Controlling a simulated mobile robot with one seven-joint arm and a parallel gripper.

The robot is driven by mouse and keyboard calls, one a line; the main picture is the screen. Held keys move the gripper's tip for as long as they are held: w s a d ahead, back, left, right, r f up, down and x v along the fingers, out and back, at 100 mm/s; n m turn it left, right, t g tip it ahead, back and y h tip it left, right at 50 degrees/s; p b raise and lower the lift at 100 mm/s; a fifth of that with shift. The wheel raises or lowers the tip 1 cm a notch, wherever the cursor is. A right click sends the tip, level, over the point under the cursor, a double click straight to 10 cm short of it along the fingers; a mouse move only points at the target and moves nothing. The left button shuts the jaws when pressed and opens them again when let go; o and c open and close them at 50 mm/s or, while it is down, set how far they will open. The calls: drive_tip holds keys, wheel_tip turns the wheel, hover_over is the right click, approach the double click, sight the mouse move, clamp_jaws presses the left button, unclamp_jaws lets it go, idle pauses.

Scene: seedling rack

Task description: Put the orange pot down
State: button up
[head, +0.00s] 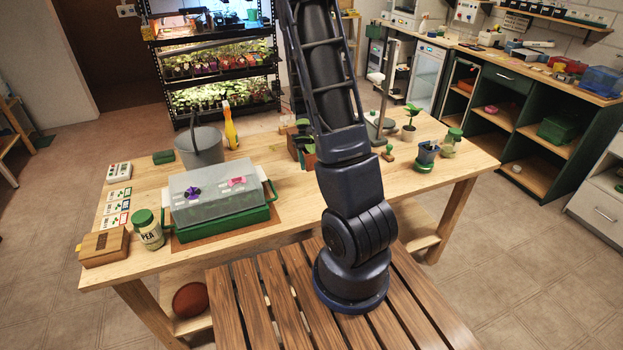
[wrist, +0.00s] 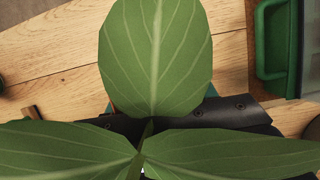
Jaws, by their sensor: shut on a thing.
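A seedling with three broad green leaves (wrist: 155,55) fills the middle of the wrist view. My gripper (wrist: 150,124) shows as dark pieces behind the leaves and is shut on the seedling's pot. The leaves hide nearly all of the pot, so its orange colour is not clear. Pale wooden tabletop shows beyond the leaves. In the head view my arm rises through the middle and out of the top, and I cannot make out my gripper there. The wooden table (head: 286,220) spans the head view.
A green propagator tray with a clear lid (head: 225,190) stands on the table's left half. A grey bucket (head: 200,147), a yellow spray bottle (head: 230,130) and a PEA jar (head: 148,230) stand near it. Small potted plants (head: 409,124) stand at right. The front right tabletop is mostly clear.

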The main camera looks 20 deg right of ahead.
drive_tip(key=shift+f, duration=4.05)
drive_tip(key=o, duration=1.1)
drive_tip(key=shift+f, duration=0.1)
drive_tip(key=shift+c, duration=0.2)
